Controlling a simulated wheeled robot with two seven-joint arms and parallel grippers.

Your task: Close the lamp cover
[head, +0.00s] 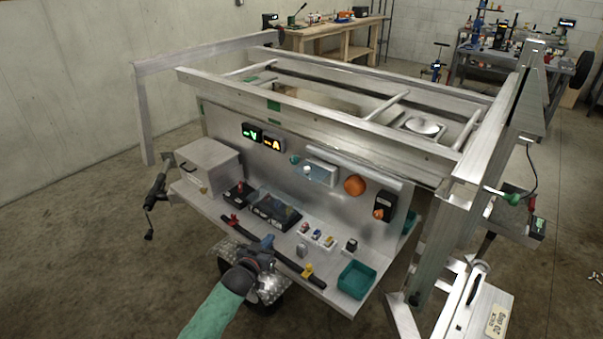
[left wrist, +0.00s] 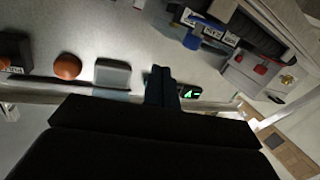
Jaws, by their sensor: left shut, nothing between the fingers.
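An orange dome lamp (head: 355,185) is on the upright metal panel (head: 262,160). It also shows in the left wrist view (left wrist: 67,66). A silver box-shaped cover (head: 322,173) sits left of it on the panel, with a small white knob-like part below its left end; the box also shows in the left wrist view (left wrist: 112,73). I cannot tell for sure which part is the lamp cover. My left gripper (head: 267,244) is over the front of the shelf, apart from the lamp and box. Its fingers (left wrist: 160,86) are shut and empty. My right gripper is out of view.
The shelf (head: 215,200) carries a silver box (head: 208,165), black modules (head: 275,210), small switches, a black bar with yellow and red clips, and a teal tray (head: 356,279). Two lit meters (head: 262,138) are on the panel. A metal frame post (head: 450,220) stands at right.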

